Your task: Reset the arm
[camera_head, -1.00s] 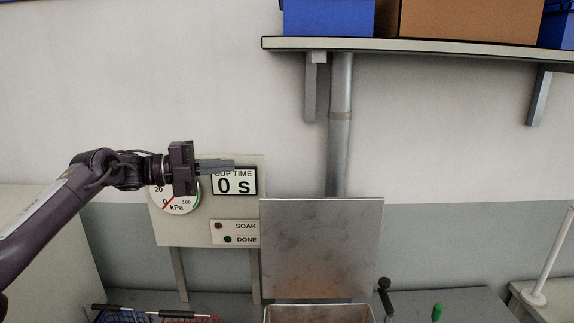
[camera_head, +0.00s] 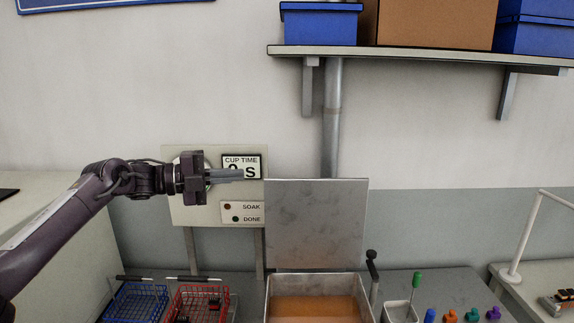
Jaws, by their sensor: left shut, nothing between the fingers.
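My left gripper (camera_head: 226,175) comes in from the left, held out level in the air. It is shut and empty, pointing right. It is in front of the panel (camera_head: 190,212) with the CUP TIME display and hides part of the display's digits and the gauge.
Below are a blue wire basket (camera_head: 138,301), a red wire basket (camera_head: 200,301) with dark parts, and an open metal tank (camera_head: 318,284) with its lid (camera_head: 316,220) upright. Several coloured knobs (camera_head: 472,315) stand at right. A shelf (camera_head: 420,55) with boxes hangs above.

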